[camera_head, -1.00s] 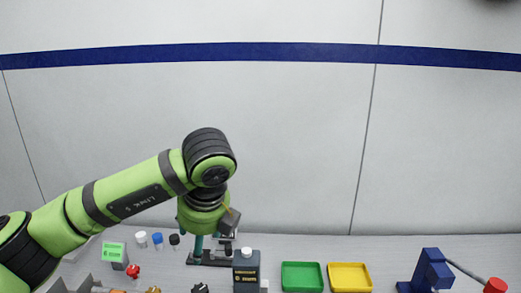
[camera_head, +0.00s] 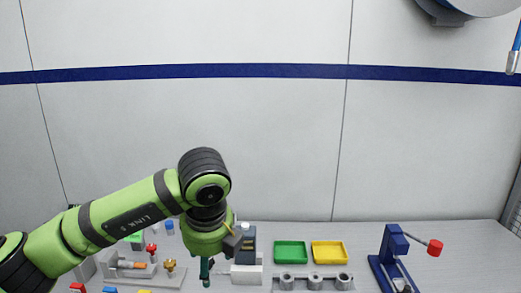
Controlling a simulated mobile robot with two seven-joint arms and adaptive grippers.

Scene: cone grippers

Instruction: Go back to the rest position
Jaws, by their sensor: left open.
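My left arm comes in from the left, green with black bands. My left gripper (camera_head: 206,272) points down over the table and is open, its teal fingers partly seen below the green wrist. No object shows between the fingers, though the wrist and the low angle hide part of that area. The gripper is just left of a white block (camera_head: 246,273) with a dark box (camera_head: 248,245) behind it; I cannot tell whether it touches anything. My right gripper is not in view.
A green tray (camera_head: 291,242) and a yellow tray (camera_head: 329,243) stand right of the arm. A grey holder with round sockets (camera_head: 314,283) is in front. A blue device with a red knob (camera_head: 435,248) stands right. Fittings on a grey stand (camera_head: 130,277) lie left.

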